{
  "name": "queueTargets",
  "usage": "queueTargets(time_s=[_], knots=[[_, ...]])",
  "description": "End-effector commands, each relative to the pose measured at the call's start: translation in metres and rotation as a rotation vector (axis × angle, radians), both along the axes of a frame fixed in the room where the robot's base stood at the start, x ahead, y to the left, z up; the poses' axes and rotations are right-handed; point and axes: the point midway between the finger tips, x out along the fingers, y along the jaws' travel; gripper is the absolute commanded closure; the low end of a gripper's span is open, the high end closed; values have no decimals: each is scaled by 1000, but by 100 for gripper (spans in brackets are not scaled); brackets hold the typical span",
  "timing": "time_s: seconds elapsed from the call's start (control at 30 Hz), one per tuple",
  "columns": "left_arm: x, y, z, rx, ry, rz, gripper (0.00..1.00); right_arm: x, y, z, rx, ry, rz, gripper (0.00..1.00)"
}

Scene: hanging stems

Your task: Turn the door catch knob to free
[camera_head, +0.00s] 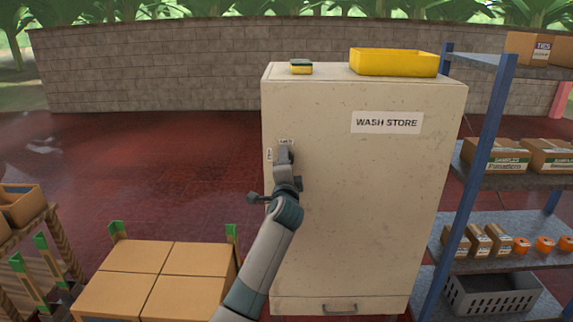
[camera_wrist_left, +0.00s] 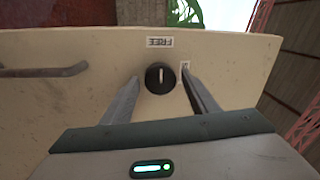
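The door catch knob (camera_wrist_left: 160,78) is round and black with a pale line across its face. In the left wrist view that line stands upright, in line with the FREE label (camera_wrist_left: 160,42), which shows upside down. A second small label (camera_wrist_left: 185,66) sits beside the knob. My left gripper (camera_wrist_left: 160,88) is open, with one finger on each side of the knob; I cannot tell whether either touches it. In the head view my left gripper (camera_head: 285,155) is at the upper left of the cream cabinet door (camera_head: 370,200) and hides the knob. My right gripper is not in view.
A sponge (camera_head: 301,67) and a yellow tray (camera_head: 394,62) stand on the cabinet. A blue-posted shelf (camera_head: 488,140) with boxes is close on the right. Stacked cartons (camera_head: 155,280) stand at lower left. A bar handle (camera_wrist_left: 45,72) shows in the left wrist view.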

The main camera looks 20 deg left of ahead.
Motion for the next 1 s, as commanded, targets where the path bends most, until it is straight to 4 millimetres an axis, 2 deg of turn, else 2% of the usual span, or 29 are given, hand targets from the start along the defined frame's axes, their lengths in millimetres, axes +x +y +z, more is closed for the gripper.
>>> queueTargets(time_s=[0.37,0.57,0.77,1.0], knots=[[-1,0,0,2,1,0,43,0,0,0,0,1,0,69],[-10,-3,-2,3,0,-1,43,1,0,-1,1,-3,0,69],[-31,-9,-4,1,1,-1,43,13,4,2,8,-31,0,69],[-71,-21,-6,1,-1,-2,43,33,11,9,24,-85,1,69]])
